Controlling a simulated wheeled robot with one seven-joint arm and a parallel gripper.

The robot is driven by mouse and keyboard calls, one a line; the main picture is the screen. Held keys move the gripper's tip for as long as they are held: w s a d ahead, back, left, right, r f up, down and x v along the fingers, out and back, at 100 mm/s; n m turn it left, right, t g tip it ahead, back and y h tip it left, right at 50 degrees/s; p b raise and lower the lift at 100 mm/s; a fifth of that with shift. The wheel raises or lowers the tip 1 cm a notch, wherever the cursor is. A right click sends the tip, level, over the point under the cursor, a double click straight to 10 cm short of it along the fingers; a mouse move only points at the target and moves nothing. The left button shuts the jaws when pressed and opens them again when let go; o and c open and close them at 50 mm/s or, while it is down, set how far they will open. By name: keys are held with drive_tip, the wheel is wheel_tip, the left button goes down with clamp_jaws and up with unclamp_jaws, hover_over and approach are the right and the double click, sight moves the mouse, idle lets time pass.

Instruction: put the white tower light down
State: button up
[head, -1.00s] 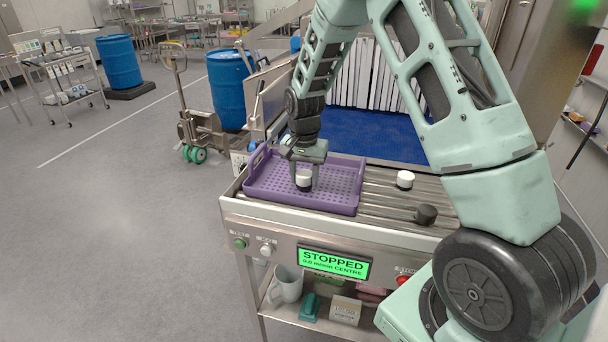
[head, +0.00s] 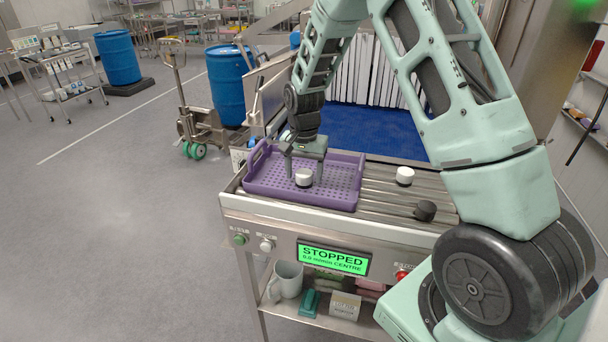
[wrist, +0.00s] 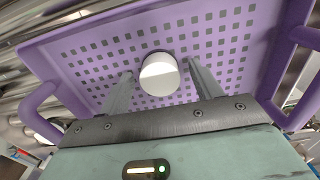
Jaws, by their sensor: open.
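A white tower light (head: 304,177) with a dark base stands upright in the purple perforated tray (head: 262,189), which sits on the conveyor rollers. In the wrist view the white light (wrist: 160,74) shows from above, between the two fingers, with a gap on each side. My gripper (head: 304,174) is open around the light, and its fingers do not touch it. It also shows in the wrist view (wrist: 160,85). The tray (wrist: 85,55) fills much of the wrist view.
Another white-topped piece (head: 405,176) and a black piece (head: 425,211) stand on the rollers right of the tray. A panel (head: 333,257) reads STOPPED. A blue belt (head: 375,130) lies behind. A shelf below holds a mug (head: 286,280).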

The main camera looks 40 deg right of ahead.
sight(304, 173)
wheel_tip(304, 173, up, 11)
drive_tip(key=b, duration=0.2)
drive_tip(key=s+a+r+n+y, duration=0.1)
drive_tip(key=s+a+n, duration=0.35)
drive_tip(key=a, duration=0.45)
drive_tip(key=s+a+r+n, duration=0.1)
drive_tip(key=s+a+n, duration=0.4)
drive_tip(key=a, duration=0.5)
drive_tip(key=s+a+f+n, duration=0.1)
drive_tip(key=s+a+n, duration=0.2)
drive_tip(key=s, duration=0.7)
drive_tip(key=s+a+f+n, duration=0.1)
drive_tip(key=s+a+n, duration=0.3)
drive_tip(key=s, duration=0.7)
drive_tip(key=shift+s+a+f+n, duration=0.2)
drive_tip(key=shift+f+n, duration=0.1)
drive_tip(key=shift+n, duration=0.55)
